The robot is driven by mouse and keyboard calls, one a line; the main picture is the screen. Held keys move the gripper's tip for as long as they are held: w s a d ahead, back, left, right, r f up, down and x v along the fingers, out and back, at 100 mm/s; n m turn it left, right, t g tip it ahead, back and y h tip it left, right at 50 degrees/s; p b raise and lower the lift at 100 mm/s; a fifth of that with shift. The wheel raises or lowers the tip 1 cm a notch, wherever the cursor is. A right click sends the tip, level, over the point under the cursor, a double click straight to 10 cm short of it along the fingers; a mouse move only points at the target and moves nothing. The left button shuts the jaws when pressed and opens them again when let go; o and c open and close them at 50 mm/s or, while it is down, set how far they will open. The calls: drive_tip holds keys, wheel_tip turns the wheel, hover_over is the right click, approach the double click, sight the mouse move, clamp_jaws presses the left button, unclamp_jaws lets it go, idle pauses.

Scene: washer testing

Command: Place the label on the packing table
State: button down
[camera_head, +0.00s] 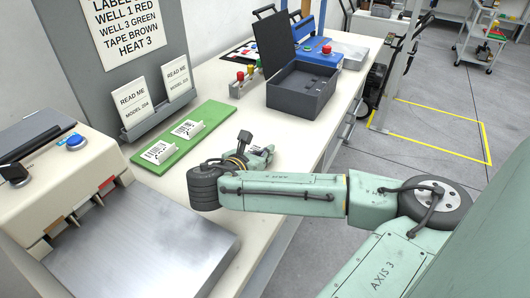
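Two white labels with black print, one nearer (158,151) and one farther (188,129), sit in small holders on a green strip (209,113). The strip lies on a long pale table (222,76); I cannot tell whether this is the packing table. My gripper (264,156) is over the table, to the right of the green strip and apart from both labels. My own wrist partly hides it, and its fingers are too small and covered to show whether they are open, shut or holding something.
A rack holds two READ ME cards (132,103). Yellow tape (488,142) marks the floor at right.

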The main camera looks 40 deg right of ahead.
drive_tip(key=shift+f, duration=0.1)
drive_tip(key=shift+f, duration=0.15)
drive_tip(key=c, duration=1.8)
unclamp_jaws()
drive_tip(key=shift+r, duration=0.25)
drive_tip(key=b+v, duration=0.1)
drive_tip(key=v, duration=0.4)
drive_tip(key=b+v, duration=0.2)
drive_tip(key=v, duration=0.2)
drive_tip(key=shift+s+a+f, duration=0.1)
drive_tip(key=shift+s+a, duration=0.1)
drive_tip(key=shift+a, duration=0.2)
drive_tip(key=shift+b+v, duration=0.8)
drive_tip(key=shift+b, duration=0.45)
drive_tip(key=shift+s+a+r, duration=0.1)
drive_tip(key=shift+a+r, duration=0.1)
drive_tip(key=shift+r, duration=0.2)
